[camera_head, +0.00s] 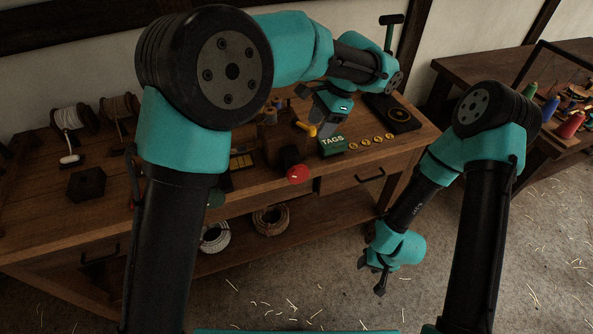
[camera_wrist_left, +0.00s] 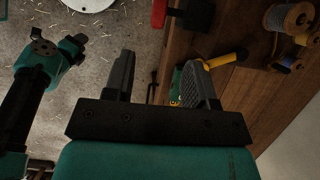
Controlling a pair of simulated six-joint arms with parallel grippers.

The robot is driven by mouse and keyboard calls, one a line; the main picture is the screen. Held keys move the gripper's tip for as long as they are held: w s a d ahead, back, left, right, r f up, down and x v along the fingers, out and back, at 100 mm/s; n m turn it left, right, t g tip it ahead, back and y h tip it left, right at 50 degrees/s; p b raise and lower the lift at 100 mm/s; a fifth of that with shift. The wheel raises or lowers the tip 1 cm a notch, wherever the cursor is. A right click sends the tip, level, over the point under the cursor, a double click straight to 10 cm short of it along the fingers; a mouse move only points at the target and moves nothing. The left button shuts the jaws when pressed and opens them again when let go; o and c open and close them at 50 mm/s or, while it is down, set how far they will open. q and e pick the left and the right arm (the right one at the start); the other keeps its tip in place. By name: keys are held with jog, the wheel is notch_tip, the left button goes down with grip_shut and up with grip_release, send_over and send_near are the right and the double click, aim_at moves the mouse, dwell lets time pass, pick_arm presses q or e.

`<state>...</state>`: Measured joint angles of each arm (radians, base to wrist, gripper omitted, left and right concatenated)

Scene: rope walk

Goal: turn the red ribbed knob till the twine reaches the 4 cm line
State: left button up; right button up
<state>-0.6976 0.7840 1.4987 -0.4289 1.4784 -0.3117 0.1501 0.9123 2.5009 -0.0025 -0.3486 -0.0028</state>
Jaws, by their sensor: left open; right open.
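The red ribbed knob (camera_head: 298,174) sticks out at the front of the bench, on a dark block (camera_head: 286,155). Its red edge also shows at the top of the left wrist view (camera_wrist_left: 159,13). My left gripper (camera_head: 322,127) is over the bench, behind and to the right of the knob, close to the green TAGS box (camera_head: 332,147). Its jaws stand apart with nothing held in the left wrist view (camera_wrist_left: 162,72). My right gripper (camera_head: 376,277) hangs low in front of the bench, open, away from the knob. I cannot make out the twine or the 4 cm line.
A yellow handle (camera_wrist_left: 226,59) and spools (camera_wrist_left: 290,17) lie near my left gripper. Several brass discs (camera_head: 364,142) lie right of the box. Rope coils (camera_head: 270,218) sit on the shelf below. The floor in front is open, with scattered straw.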

aim_at(305, 166)
pick_arm(q)
jog(key=x, duration=1.7)
jog(key=shift+a+f, duration=0.1)
jog(key=shift+f, duration=0.1)
jog(key=shift+c, duration=0.5)
jog(key=c, duration=0.8)
jog(key=y, duration=0.1)
jog(key=g+y, duration=0.1)
jog(key=y, duration=0.1)
jog(key=shift+w+d, duration=0.1)
jog(key=shift+d, duration=0.2)
jog(key=shift+d+r+g+y, duration=0.15)
jog(key=shift+g+y, duration=0.65)
jog(key=shift+y, duration=1)
